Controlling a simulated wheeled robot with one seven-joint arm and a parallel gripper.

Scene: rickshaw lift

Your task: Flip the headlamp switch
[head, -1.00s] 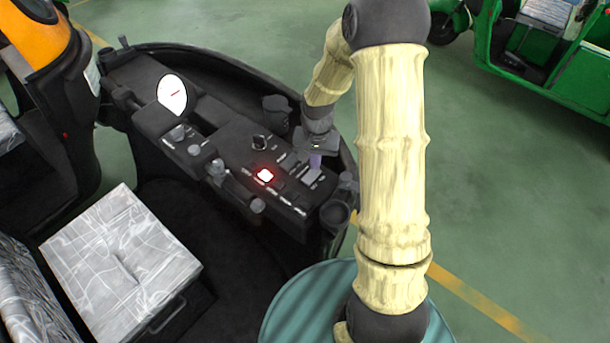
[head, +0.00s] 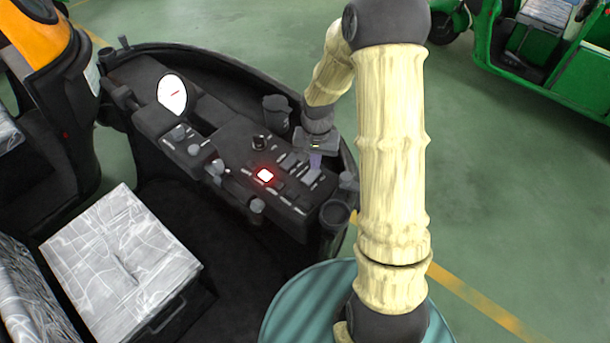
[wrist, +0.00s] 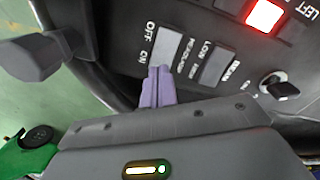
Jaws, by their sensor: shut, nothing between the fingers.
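The headlamp switch (wrist: 180,48) is a pale grey rocker on the dark dashboard, with OFF and ON printed on its left and its name on its right. In the head view it is the rocker (head: 312,176) near the panel's right end. My gripper (wrist: 158,72) has purple fingers, pressed together and empty. Their tips are at the ON end of the rocker in the wrist view; I cannot tell whether they touch it. In the head view my gripper (head: 315,163) is just behind the switch, coming down from above.
A beam rocker (wrist: 216,64) sits close beside the headlamp switch. A lit red button (head: 265,175) and a black knob (wrist: 279,86) are on the same panel. A round white gauge (head: 172,94) and a cup-shaped holder (head: 276,112) stand farther off.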

